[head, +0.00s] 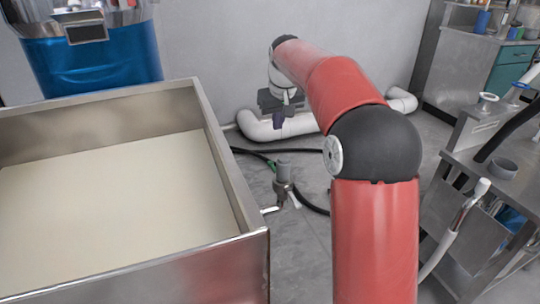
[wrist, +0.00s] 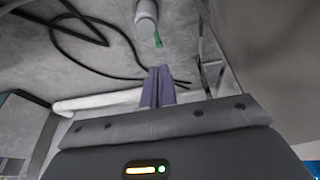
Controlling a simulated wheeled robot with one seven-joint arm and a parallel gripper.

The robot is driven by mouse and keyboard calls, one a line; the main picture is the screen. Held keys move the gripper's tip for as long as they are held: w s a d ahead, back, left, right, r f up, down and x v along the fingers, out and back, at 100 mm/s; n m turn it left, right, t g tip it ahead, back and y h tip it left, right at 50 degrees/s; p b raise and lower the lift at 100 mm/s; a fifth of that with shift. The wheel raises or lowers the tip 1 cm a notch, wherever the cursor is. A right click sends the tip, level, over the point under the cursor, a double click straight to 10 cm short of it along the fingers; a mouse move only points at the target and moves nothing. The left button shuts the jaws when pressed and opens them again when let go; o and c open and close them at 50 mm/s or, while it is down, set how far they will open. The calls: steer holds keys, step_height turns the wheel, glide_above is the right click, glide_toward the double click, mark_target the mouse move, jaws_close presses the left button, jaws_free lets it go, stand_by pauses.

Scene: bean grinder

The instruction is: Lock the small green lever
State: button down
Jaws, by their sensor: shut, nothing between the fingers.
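The small green lever (head: 270,165) shows beside a grey cylindrical fitting (head: 284,172) to the right of the metal bin. In the wrist view the lever (wrist: 158,41) sticks out from the grey fitting (wrist: 147,14), just beyond my fingertips. My gripper (wrist: 158,70) is shut and empty, its two purple fingers together and pointing towards the lever. A gap seems to lie between fingertips and lever, but its depth is hard to tell. In the head view my gripper (head: 279,120) is above and behind the fitting, partly hidden by my arm.
A large metal bin (head: 238,180) with a pale inside fills the left. White pipe (head: 300,126) and dark hoses (head: 310,150) lie on the floor behind. A metal workbench (head: 465,155) stands at right. A blue container (head: 95,60) is at the back left.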

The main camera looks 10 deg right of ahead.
glide_toward(270, 161)
steer(key=x, duration=0.6)
steer(key=shift+s+d+f, duration=0.1)
steer(key=shift+d+f, duration=0.05)
steer(key=shift+f, duration=0.1)
steer(key=shift+w+f+g+p, duration=0.25)
steer(key=shift+f+g+p, duration=0.1)
steer(key=shift+g, duration=0.65)
steer(key=shift+w+f+g, duration=0.2)
steer(key=shift+f+g, duration=0.25)
steer(key=shift+g, duration=0.35)
steer(key=shift+f, duration=0.2)
steer(key=shift+w+f, duration=0.2)
steer(key=shift+f, duration=0.35)
